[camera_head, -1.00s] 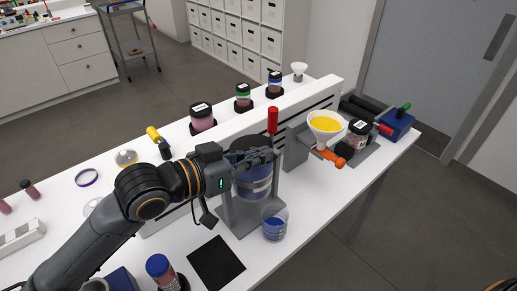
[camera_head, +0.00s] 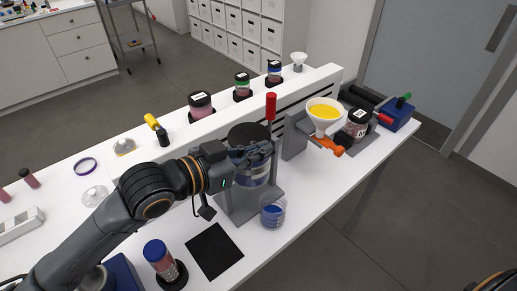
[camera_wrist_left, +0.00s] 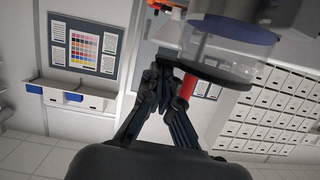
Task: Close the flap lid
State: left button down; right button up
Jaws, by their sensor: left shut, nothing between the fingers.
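The flap lid (camera_head: 249,134) is a dark round disc at the top of a clear container (camera_head: 252,177) on a grey stand (camera_head: 238,205). In the left wrist view, which looks upside down, the lid's dark edge (camera_wrist_left: 215,74) runs along the rim of the clear container (camera_wrist_left: 210,48), with blue stuff inside. The lid lies roughly level; I cannot tell whether it sits flush. My left gripper (camera_head: 266,150) is shut and empty at the lid's near side, partly hiding lid and container. Its fingertips also show in the left wrist view (camera_wrist_left: 165,72). My right gripper is out of view.
A red handle (camera_head: 271,105) rises just behind the lid. A clear cup of blue powder (camera_head: 273,211) stands before the stand. A funnel with yellow powder (camera_head: 325,112) is to the right. A blue-capped jar (camera_head: 156,251) and a black mat (camera_head: 214,250) are in front.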

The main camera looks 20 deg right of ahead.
pick_arm(q)
jog(key=s+a+r, duration=0.4)
jog(key=a+r, duration=0.2)
jog(key=a, duration=0.3)
jog(key=shift+r+p, duration=0.2)
jog(key=shift+p, duration=0.25)
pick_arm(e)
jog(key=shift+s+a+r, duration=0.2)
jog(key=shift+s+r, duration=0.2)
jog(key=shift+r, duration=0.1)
